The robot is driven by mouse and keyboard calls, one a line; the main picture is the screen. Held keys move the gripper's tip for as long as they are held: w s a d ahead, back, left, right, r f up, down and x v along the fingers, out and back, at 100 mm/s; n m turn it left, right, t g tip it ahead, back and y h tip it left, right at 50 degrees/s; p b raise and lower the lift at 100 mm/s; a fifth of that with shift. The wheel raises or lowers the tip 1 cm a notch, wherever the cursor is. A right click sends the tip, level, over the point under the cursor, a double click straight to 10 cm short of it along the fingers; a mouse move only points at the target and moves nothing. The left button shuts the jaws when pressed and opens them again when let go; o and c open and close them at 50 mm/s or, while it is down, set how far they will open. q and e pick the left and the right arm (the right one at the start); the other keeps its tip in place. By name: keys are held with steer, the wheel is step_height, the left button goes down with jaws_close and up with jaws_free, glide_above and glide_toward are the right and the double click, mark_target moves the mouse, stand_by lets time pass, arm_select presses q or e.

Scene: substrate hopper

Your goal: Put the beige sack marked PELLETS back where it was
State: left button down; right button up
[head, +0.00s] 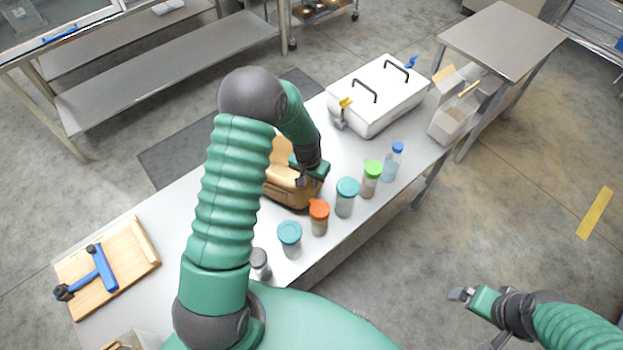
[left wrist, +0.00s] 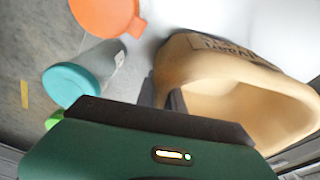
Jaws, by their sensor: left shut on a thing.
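The beige sack (head: 285,188) is on the white table behind the row of jars, partly hidden by my left arm. In the left wrist view, the sack (left wrist: 215,62) shows its open mouth and a dark printed label that I cannot read fully. My left gripper (head: 308,178) is shut on the sack's rim. I cannot tell whether the sack's base touches the table. My right gripper (head: 462,294) is empty over the floor at the lower right, well away from the table; its jaw opening is unclear.
Jars stand close in front of the sack, including an orange-lidded jar (head: 319,217), a teal-lidded jar (head: 346,198) and a green-lidded jar (head: 371,180). A white box (head: 385,100) with black handles is behind right. A wooden board (head: 125,262) with a blue tool (head: 100,268) lies left.

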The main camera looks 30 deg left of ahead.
arm_select(q)
steer(key=c, duration=1.5)
jaws_free()
steer(key=shift+o, duration=0.2)
